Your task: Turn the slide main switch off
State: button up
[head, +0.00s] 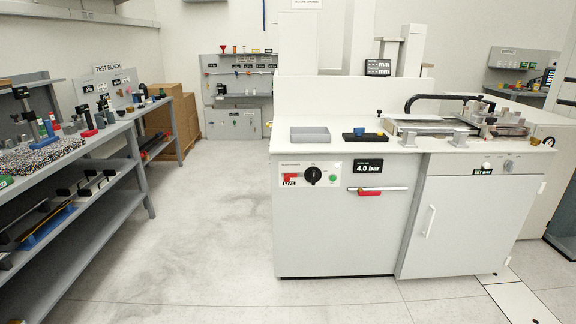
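A white cabinet (340,235) stands right of centre in the head view. Its front has a pale switch panel (291,168) at the upper left. A round black rotary knob (313,175) sits on this panel. To its left are a red part (290,177) and a small label reading LIVE (289,184). A green button (333,178) is to the right of the knob. The knob's exact pointing direction is too small to tell. My gripper is not in view.
A display reading 4.0 bar (367,167) sits above a red-ended bar (378,190) on the cabinet. A slightly projecting door (465,225) stands to the right. A shelved test bench (110,135) lines the left. The floor (205,235) between them is clear.

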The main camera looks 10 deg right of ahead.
aim_at(312, 175)
jog(key=i, duration=1.95)
jog(key=i+l+u, duration=0.1)
jog(key=i+u, duration=0.15)
jog(key=i, duration=0.3)
